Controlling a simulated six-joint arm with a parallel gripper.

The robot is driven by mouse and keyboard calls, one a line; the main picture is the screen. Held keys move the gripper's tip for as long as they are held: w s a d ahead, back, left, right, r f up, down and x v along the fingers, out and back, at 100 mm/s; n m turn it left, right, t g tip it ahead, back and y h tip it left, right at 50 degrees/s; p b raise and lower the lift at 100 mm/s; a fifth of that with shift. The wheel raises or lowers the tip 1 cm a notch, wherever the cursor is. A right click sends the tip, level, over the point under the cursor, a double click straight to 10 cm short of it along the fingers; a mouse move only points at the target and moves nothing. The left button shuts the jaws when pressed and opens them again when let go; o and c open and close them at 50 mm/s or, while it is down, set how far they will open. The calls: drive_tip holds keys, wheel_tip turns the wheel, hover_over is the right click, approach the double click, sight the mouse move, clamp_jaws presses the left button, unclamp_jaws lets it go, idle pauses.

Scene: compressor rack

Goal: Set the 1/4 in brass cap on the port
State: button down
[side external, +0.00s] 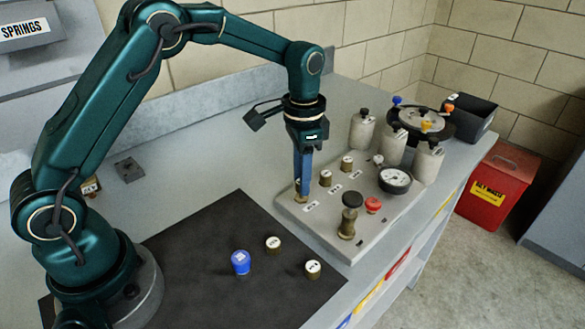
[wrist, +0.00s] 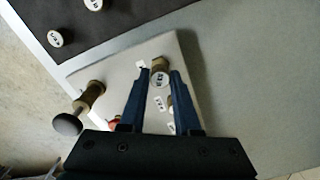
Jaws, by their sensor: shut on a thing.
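My gripper (side external: 301,192) points straight down at the left end of the grey port block (side external: 345,242). It is shut on a small brass cap (wrist: 159,77) with a white labelled top, seen between the blue fingertips in the wrist view. In the side view the cap (side external: 297,194) is mostly hidden by the fingers. It is at the leftmost port position; the port itself is covered, and I cannot tell whether the cap touches it.
A black-knobbed valve (side external: 350,215), red knob (side external: 373,205) and gauge (side external: 394,180) stand on the block. Pale bottles (side external: 361,131) stand behind.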

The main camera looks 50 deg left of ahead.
drive_tip(key=shift+f, duration=0.7)
idle(0.3)
drive_tip(key=c, duration=0.5)
unclamp_jaws()
drive_tip(key=shift+c, duration=0.2)
drive_tip(key=o, duration=0.4)
drive_tip(key=shift+r, duration=3.55)
